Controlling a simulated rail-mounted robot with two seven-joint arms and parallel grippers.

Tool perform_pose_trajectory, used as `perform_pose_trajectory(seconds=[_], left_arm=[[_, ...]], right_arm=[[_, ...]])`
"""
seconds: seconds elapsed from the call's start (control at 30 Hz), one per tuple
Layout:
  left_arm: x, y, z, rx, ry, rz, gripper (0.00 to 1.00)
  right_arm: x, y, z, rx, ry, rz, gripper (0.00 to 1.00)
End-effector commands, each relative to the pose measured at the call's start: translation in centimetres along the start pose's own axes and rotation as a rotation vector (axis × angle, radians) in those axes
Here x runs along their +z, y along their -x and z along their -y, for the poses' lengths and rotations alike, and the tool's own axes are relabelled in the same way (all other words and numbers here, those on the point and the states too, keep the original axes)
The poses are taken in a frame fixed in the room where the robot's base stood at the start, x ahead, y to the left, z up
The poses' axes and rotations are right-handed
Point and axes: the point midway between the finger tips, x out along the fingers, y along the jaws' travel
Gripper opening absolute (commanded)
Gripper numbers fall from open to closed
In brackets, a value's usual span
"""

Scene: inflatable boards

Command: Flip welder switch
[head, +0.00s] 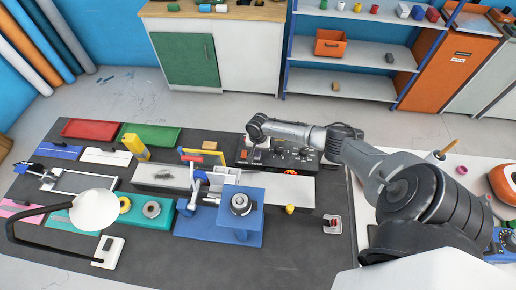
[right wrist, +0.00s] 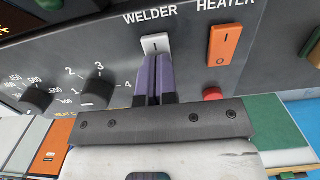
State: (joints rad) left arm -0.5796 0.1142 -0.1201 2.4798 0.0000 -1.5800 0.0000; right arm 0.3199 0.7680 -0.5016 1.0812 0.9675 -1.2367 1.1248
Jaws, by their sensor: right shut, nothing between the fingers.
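The black control panel (head: 287,160) sits on the dark workbench in the head view. In the right wrist view, the white welder switch (right wrist: 156,44) is set in the panel under the label WELDER. My right gripper (right wrist: 155,58) has its two purple fingers shut together with nothing between them. Their tips are at the lower edge of the switch and overlap it in the picture; I cannot tell if they touch. In the head view my right arm reaches in from the right to the panel's left part. My left gripper is not in view.
Right of the welder switch is the orange heater switch (right wrist: 223,45), with a red button (right wrist: 213,94) below it. Black knobs (right wrist: 97,91) lie to the left. A blue machine (head: 240,205) stands in front of the panel on the workbench.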

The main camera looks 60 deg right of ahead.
Motion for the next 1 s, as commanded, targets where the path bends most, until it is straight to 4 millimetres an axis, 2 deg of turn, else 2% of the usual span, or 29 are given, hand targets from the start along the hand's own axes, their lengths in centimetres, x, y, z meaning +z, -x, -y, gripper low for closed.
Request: perform_pose_trajectory(seconds=[0.03, 0.17, 0.43, 0.47, 0.7, 1.0], left_arm=[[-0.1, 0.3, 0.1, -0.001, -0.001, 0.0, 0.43], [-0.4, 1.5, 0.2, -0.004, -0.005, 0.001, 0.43], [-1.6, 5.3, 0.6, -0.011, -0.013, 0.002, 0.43], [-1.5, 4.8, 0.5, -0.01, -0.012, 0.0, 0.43], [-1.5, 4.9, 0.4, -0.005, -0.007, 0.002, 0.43], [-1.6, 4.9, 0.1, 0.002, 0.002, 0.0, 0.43]], right_arm=[[0.7, -0.3, -0.1, 0.007, 0.005, 0.013, 0.0], [0.5, 1.0, -0.1, 0.006, 0.003, 0.01, 0.0], [-0.2, 5.2, 0.0, 0.001, -0.001, -0.006, 0.0], [-0.3, 5.5, 0.0, -0.001, 0.002, -0.008, 0.0], [-0.4, 10.2, 0.0, -0.002, 0.002, -0.009, 0.0], [-0.3, 13.6, 0.0, -0.001, 0.0, -0.008, 0.0]])
